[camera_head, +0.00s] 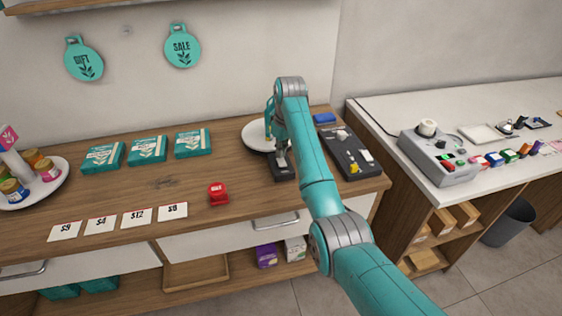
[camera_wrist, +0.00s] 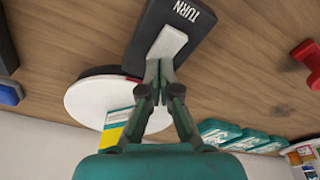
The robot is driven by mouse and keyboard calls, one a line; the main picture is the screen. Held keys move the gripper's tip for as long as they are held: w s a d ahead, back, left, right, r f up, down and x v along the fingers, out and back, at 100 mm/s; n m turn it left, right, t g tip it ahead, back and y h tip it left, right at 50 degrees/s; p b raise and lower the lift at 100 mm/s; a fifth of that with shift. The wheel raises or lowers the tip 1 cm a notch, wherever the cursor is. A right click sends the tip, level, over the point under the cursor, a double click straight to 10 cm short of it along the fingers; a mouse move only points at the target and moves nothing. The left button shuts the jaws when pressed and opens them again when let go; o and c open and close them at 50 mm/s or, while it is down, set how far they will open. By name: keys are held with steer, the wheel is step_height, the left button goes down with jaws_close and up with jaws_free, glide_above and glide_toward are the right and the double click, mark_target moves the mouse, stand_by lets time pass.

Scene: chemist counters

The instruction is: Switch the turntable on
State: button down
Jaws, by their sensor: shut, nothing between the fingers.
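The turntable (camera_head: 255,136) is a round white disc on the wooden counter, partly behind my arm in the head view. It also shows in the wrist view (camera_wrist: 84,104). Beside it lies a dark switch box (camera_wrist: 150,24) marked "TURN", with a pale rocker or lever (camera_wrist: 169,42); the box also shows in the head view (camera_head: 284,173). My gripper (camera_wrist: 158,70) is shut and empty, with its fingertips at the near end of the pale lever. I cannot tell whether they touch it. A teal and yellow box (camera_wrist: 114,124) stands on the disc, partly hidden by my gripper.
A black panel (camera_head: 338,141) with yellow and white parts lies right of my arm, with a blue item (camera_head: 324,118) behind it. A red object (camera_head: 217,193) and several price cards sit to the left. A grey device (camera_head: 438,157) stands on the white counter.

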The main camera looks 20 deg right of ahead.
mark_target(281, 160)
steer(key=shift+r, duration=2.85)
steer(key=shift+s, duration=0.1)
